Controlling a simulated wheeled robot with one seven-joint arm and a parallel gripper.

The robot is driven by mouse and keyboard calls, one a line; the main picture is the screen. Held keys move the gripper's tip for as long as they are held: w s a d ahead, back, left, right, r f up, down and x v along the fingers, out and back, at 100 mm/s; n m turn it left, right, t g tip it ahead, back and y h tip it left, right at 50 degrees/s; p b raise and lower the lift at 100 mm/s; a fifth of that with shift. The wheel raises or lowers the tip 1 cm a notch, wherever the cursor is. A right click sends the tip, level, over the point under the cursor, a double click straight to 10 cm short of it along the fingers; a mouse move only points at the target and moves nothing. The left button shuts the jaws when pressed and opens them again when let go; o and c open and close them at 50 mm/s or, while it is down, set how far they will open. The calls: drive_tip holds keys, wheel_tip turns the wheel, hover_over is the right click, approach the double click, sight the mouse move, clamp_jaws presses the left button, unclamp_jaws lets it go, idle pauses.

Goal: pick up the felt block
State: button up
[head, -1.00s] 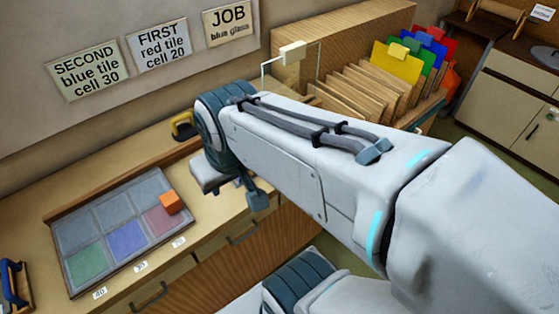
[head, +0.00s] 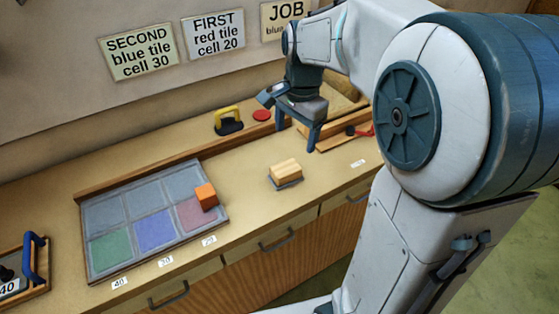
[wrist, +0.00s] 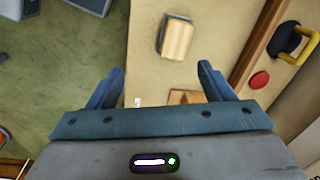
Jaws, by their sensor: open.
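The felt block (head: 286,172) is a pale wooden block on a thin dark base, lying on the bench to the right of the leaded panel. It also shows in the wrist view (wrist: 177,39), ahead of the fingertips and between their lines. My gripper (head: 297,130) is above the bench, up and to the right of the block in the head view, apart from it. In the wrist view its two fingers (wrist: 160,68) are spread with nothing between them.
The leaded panel (head: 120,208) lies left, with an orange cube (head: 206,196) at its right side. A yellow-handled tool (head: 228,121) and a red disc (head: 262,115) are behind the block. A blue-handled tool (head: 35,258) stands far left. Bench around the block is clear.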

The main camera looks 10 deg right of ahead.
sight(286, 167)
drive_tip(key=w+f+m, duration=0.1)
drive_tip(key=f, duration=0.3)
drive_tip(key=w+f+m+b, duration=0.1)
drive_tip(key=w+f, duration=0.1)
drive_tip(key=f, duration=0.2)
drive_tip(key=w+f+m+g, duration=0.1)
drive_tip(key=w+f, duration=0.1)
drive_tip(key=f, duration=0.2)
drive_tip(key=shift+f+m, duration=0.25)
drive_tip(key=shift+m, duration=0.05)
drive_tip(key=shift+w+a+f, duration=0.1)
drive_tip(key=shift+a+f, duration=0.05)
drive_tip(key=shift+f, duration=1.2)
drive_tip(key=shift+a+f, duration=0.15)
drive_tip(key=shift+f, duration=1.15)
drive_tip(key=c, duration=1.1)
